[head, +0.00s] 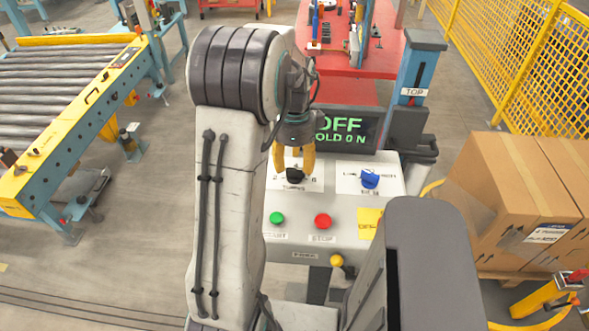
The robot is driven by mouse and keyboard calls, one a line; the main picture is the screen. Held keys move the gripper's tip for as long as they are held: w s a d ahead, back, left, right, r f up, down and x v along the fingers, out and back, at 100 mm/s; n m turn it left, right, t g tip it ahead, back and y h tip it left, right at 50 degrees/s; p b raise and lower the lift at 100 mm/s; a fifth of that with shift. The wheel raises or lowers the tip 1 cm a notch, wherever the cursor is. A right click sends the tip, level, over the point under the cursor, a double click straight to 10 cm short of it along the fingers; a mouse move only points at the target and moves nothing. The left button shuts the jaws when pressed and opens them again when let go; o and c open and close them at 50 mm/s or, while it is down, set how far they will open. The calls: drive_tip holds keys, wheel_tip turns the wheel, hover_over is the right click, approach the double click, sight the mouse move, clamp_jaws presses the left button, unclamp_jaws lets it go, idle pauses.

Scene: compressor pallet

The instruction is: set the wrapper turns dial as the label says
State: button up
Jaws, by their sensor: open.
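The black dial (294,176) sits on a white plate on the control panel (338,235). Digits around it are partly hidden by my gripper; a 4 and a 6 seem to show. Its pointer direction is too small to tell. My gripper (294,160) has yellow fingers, open, pointing down just above the dial; I cannot tell whether they touch it. A blue knob (370,180) stands to the right on its own plate. A yellow note (369,223) lies at the panel's lower right; its writing is not legible. The cartons carry a white label (548,233), too small to read.
The display (345,128) behind the panel shows green "OFF" and "HOLD 0 N", partly covered by my arm. A green START button (276,218) and a red STOP button (322,221) sit in front of the dials. Cartons (515,190) stand right, a roller conveyor (65,75) left.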

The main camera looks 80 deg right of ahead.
sight(294, 171)
drive_tip(key=shift+f, duration=1.6)
clamp_jaws()
